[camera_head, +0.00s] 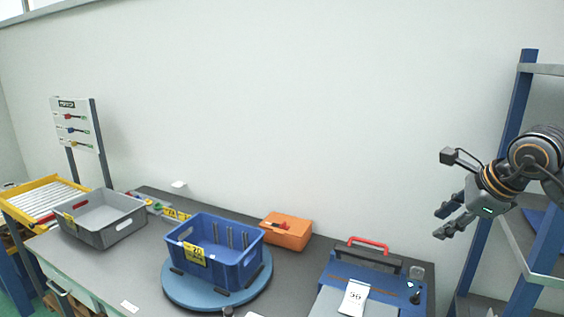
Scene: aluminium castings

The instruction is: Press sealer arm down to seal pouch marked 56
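The sealer (378,283) is a blue and grey unit at the right end of the bench. Its dark arm bar with a red handle (369,244) is raised at the back. A white pouch (354,297) marked 56, its digits upside down in view, lies at the front of the sealer. My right gripper (441,223) is in the air to the right of the sealer and above it, with its fingers apart and nothing between them. It touches nothing. My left gripper is not in view.
A blue crate (212,262) with grey bars inside stands on a blue turntable (190,292). An orange box (287,231) and a grey bin (103,226) stand on the bench. A blue-post rack (510,130) stands close behind my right arm.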

